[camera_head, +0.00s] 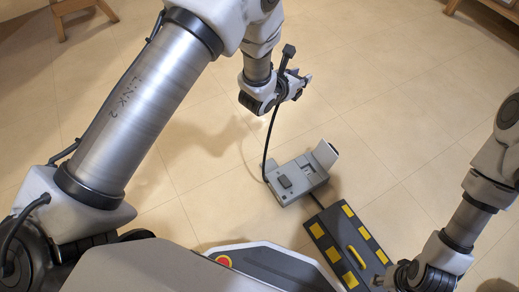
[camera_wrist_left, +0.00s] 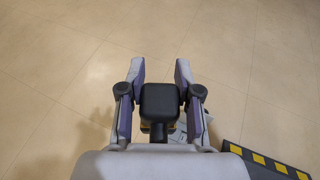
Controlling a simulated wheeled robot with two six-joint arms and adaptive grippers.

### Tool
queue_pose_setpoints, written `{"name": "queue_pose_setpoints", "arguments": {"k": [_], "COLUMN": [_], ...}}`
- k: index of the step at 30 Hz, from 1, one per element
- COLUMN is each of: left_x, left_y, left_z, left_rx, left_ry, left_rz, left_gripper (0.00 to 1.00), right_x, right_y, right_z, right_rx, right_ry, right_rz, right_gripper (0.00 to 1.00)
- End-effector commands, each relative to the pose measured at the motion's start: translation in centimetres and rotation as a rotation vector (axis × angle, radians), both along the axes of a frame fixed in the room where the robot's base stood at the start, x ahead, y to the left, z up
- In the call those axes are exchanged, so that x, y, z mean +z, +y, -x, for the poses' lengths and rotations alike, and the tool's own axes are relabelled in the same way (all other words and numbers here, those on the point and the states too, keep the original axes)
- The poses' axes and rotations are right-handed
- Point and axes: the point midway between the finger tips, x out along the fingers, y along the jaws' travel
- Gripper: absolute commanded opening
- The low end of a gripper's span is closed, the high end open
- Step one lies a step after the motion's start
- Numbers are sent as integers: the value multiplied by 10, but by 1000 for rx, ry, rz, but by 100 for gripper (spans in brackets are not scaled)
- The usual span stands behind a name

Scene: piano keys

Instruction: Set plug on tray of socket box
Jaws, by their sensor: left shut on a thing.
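My left gripper (camera_head: 298,82) is shut on a black plug (camera_head: 289,51), high above the floor and behind the socket box. In the left wrist view the plug (camera_wrist_left: 160,98) sits between the two fingers of this gripper (camera_wrist_left: 160,88). A black cable (camera_head: 268,145) hangs from the plug down to the left side of the grey socket box (camera_head: 305,172).
A black panel (camera_head: 334,238) with yellow patches and a yellow handle (camera_head: 358,256) lies in front of the socket box; a corner shows in the left wrist view (camera_wrist_left: 270,166). A wooden stool (camera_head: 82,14) stands far back left. The tiled floor around the box is largely clear.

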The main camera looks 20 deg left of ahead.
Motion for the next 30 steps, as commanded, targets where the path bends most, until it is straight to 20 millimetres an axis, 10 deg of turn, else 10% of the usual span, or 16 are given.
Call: {"name": "queue_pose_setpoints", "arguments": {"k": [5,11,21,30], "left_x": [-20,-89,-244,-314], "left_y": [-29,-26,18,33], "left_z": [-49,-67,2,49], "left_rx": [-194,-334,-401,-392], "left_ry": [1,7,8,-1], "left_rz": [-2,-2,-2,-3], "left_gripper": [0,0,0,0], "right_x": [9,20,35,21], "right_y": [0,0,0,0], "right_z": [1,0,0,0], "right_rx": [-1,-1,-1,-1], "right_ry": [2,1,1,1], "right_rz": [0,0,0,0], "right_gripper": [40,40,40,40]}}
